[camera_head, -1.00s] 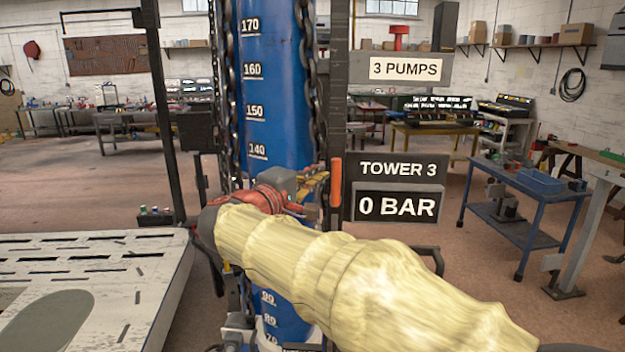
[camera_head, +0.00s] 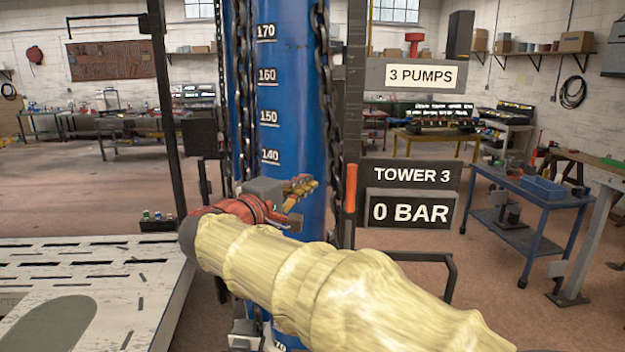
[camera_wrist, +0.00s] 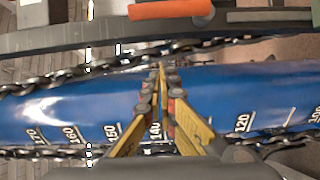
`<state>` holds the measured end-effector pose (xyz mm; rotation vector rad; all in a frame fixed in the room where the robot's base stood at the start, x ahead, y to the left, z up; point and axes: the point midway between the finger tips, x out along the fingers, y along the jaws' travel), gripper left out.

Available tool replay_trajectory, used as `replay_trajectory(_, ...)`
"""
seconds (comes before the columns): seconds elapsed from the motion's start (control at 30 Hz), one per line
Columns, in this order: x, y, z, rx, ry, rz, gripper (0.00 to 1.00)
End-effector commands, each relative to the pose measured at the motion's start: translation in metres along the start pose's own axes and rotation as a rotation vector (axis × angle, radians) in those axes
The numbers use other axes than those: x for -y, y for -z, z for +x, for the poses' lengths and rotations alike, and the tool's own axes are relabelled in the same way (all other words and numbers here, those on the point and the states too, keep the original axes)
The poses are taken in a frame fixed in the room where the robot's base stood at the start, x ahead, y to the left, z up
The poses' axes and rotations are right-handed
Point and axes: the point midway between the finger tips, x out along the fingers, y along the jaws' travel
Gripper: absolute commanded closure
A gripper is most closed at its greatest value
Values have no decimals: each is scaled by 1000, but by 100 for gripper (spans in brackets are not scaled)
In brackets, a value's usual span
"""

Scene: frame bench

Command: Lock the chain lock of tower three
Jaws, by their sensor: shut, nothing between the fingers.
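Tower three is a blue column (camera_head: 287,120) with a white number scale, upright in the middle of the head view. Dark chains hang along its left side (camera_head: 243,90) and right side (camera_head: 325,80). In the wrist view the column (camera_wrist: 60,110) lies sideways, with a chain above (camera_wrist: 60,80) and one below (camera_wrist: 60,152). My gripper (camera_head: 312,184) is in front of the column, just below the 140 mark. In the wrist view its yellow fingers (camera_wrist: 160,75) meet at their tips, shut and empty, pointing at the upper chain. I cannot make out which part is the chain lock.
An orange handle (camera_head: 350,190) is on the dark upright right of the column; it also shows in the wrist view (camera_wrist: 170,9). Signs read "TOWER 3", "0 BAR" (camera_head: 410,212) and "3 PUMPS" (camera_head: 420,76). A slotted white bench (camera_head: 110,262) stands left. A blue cart (camera_head: 525,205) stands right.

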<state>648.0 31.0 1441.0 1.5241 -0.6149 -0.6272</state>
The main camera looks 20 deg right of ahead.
Motion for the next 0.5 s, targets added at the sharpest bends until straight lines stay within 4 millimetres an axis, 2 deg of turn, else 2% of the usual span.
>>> replay_trajectory(0.03,-5,-1,-12,-2,-3,6,100)
replay_trajectory(0.2,-4,0,-44,-3,-3,5,100)
replay_trajectory(0.3,-3,-1,-58,-1,-3,5,100)
replay_trajectory(0.5,-2,-2,-73,1,-2,5,100)
